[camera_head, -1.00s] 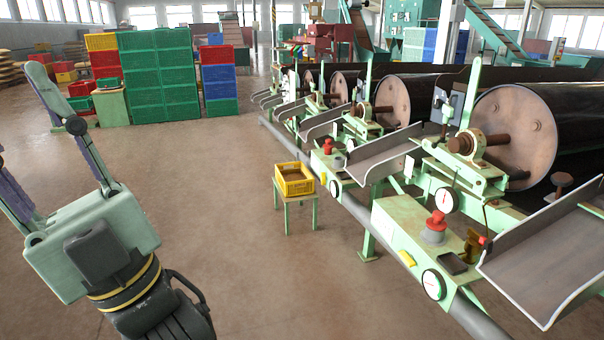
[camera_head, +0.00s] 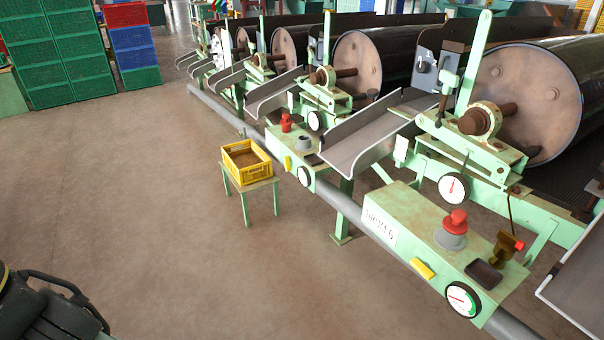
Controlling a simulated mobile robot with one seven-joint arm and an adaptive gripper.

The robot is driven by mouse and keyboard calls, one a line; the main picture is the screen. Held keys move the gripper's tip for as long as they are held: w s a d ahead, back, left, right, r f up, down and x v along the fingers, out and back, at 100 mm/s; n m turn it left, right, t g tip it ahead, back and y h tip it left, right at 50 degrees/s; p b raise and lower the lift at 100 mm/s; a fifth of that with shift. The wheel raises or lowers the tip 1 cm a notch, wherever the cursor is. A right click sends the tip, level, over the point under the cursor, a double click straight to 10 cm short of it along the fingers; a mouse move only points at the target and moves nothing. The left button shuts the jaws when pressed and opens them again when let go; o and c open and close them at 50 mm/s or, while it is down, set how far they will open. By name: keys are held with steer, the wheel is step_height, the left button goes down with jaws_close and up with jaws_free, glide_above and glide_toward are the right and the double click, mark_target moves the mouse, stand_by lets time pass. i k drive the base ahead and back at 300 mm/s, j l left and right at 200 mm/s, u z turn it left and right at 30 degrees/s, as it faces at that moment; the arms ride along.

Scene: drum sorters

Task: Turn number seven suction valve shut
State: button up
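No valve marked seven can be made out. The nearest green control box (camera_head: 405,212) carries a label that seems to read DRUM 6. My gripper is out of view; only a dark part of my arm shows at the lower left.
A red button (camera_head: 456,222), dial gauges (camera_head: 462,299) and a yellow tab (camera_head: 422,268) are on the near box. A grey pipe (camera_head: 350,208) runs along the machine row. A yellow crate (camera_head: 262,170) sits on a small green table (camera_head: 247,187). The floor at left is clear.

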mark_target(288, 164)
steer(key=i+j+u, duration=0.1)
steer(key=i+j, duration=0.15)
steer(key=i, duration=0.15)
steer(key=i+j, duration=0.1)
steer(key=i, duration=0.4)
steer(key=i+j+z, duration=0.1)
steer(key=i, duration=0.4)
steer(key=i+j, duration=0.15)
steer(key=i, duration=0.35)
steer(key=i+j+z, duration=0.1)
steer(key=i, duration=0.4)
